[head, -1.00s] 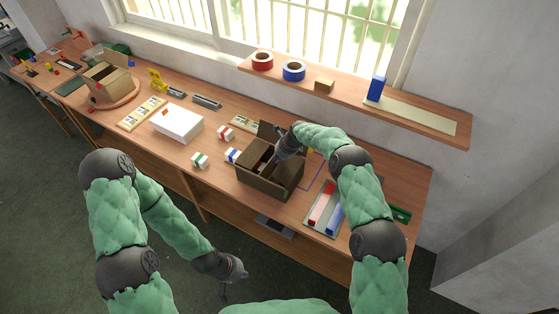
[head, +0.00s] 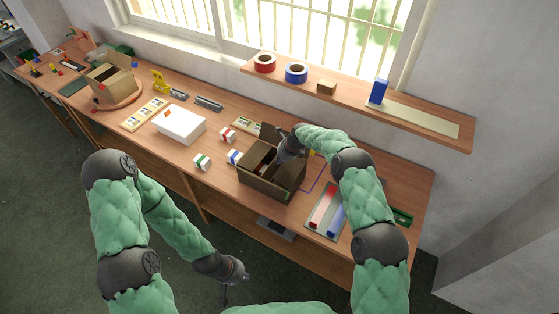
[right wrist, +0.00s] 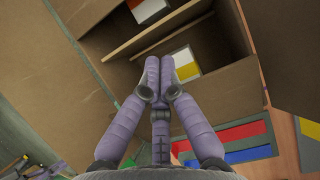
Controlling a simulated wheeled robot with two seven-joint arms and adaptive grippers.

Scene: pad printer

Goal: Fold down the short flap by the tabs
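The brown cardboard box (head: 262,183) stands open on the bench in the head view, with one flap upright at its back. In the right wrist view, a broad brown flap (right wrist: 50,85) lies at the left and another flap (right wrist: 222,98) at the right. Inside are cardboard dividers (right wrist: 150,42), a white and yellow block (right wrist: 186,65) and a white and red block (right wrist: 150,10). My right gripper (right wrist: 160,66) is over the box's near opening with its fingertips together; nothing shows between them. My left gripper (head: 243,279) hangs low, clear of the bench; its fingers are too small to read.
A tray with red and blue pieces (head: 314,228) lies right of the box. Small white cartons (head: 202,162) and a white box (head: 180,124) stand to its left. A shelf (head: 425,122) with tape rolls (head: 296,72) is behind. Another open carton (head: 112,85) stands far left.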

